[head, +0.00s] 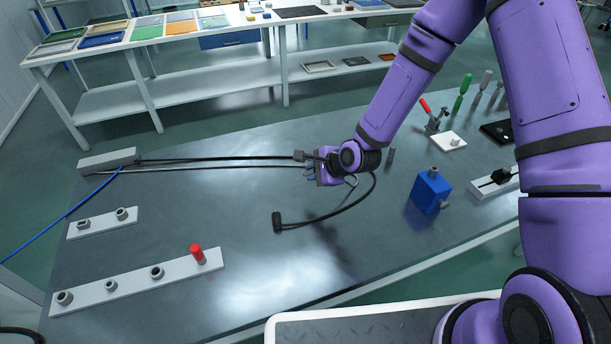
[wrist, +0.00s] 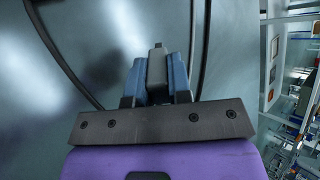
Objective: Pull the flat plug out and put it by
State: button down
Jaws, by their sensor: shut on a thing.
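My gripper (head: 309,174) is low over the middle of the dark metal table. In the wrist view its two blue fingers (wrist: 158,80) are shut on a small grey block (wrist: 157,60), which appears to be the flat plug. The head view mostly hides it behind my wrist. Another plug, black (head: 277,222), lies on the table at the end of a looping black cable (head: 345,208). I cannot tell whether the held block touches the table.
A white strip with sockets and a red peg (head: 197,254) lies front left; a shorter socket strip (head: 102,222) lies behind it. A blue box (head: 431,192) and a white strip with a black piece (head: 500,177) are at right. The table's front middle is clear.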

jog(key=shift+s+a+f+n+g, duration=0.15)
jog(key=shift+s+a+f+g, duration=0.3)
jog(key=shift+f, duration=0.5)
jog(key=shift+s+a+f+n+g, duration=0.1)
jog(key=shift+s+a+f+g, duration=0.3)
jog(key=shift+f, duration=0.5)
jog(key=shift+s+a+f+n+g, duration=0.15)
jog(key=shift+s+a+f+g, duration=0.3)
jog(key=shift+f, duration=0.5)
jog(key=c, duration=1)
grip_release()
jog(key=shift+s, duration=0.1)
